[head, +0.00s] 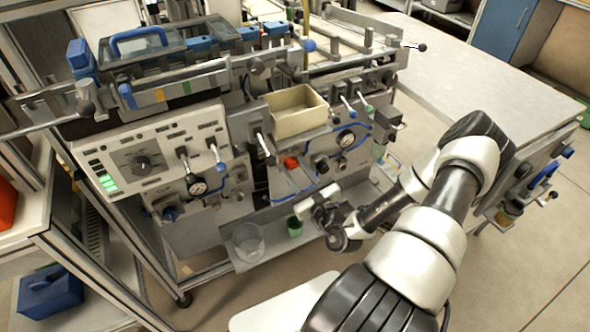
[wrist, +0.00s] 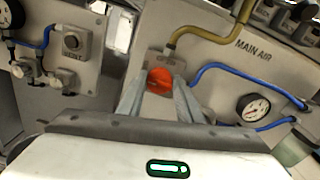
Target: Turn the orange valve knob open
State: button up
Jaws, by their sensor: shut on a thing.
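The orange valve knob (head: 291,162) is on the front panel of the machine, below the beige tray. It also shows in the wrist view (wrist: 160,79), near the middle. My gripper (wrist: 159,88) reaches to it with one finger on each side and is shut on it. In the head view my gripper (head: 294,174) comes at the knob from below and in front. The fingers hide part of the knob's sides, and its exact turn angle is hard to tell.
A "MAIN AIR" label (wrist: 254,48), a pressure gauge (wrist: 254,109) and blue hoses lie right of the knob. A yellow hose (wrist: 205,31) runs just above it. The beige tray (head: 296,123) juts out above. A clear beaker (head: 248,243) and a green cup (head: 295,228) stand on the shelf below.

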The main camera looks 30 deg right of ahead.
jog(key=m+p, duration=0.3)
jog(key=shift+r, duration=0.2)
jog(key=m+p, duration=0.3)
jog(key=m, duration=0.2)
jog(key=shift+d+f, duration=0.1)
jog(key=shift+f, duration=0.05)
jog(key=m+p, duration=0.1)
jog(key=m, duration=0.4)
jog(key=shift+d+f+m+p, duration=0.1)
jog(key=shift+f+m+p, duration=0.05)
jog(key=shift+m+p, duration=0.25)
jog(key=shift+f+m, duration=0.1)
jog(key=shift+m, duration=2)
jog(key=o, duration=1)
jog(key=shift+o, duration=0.2)
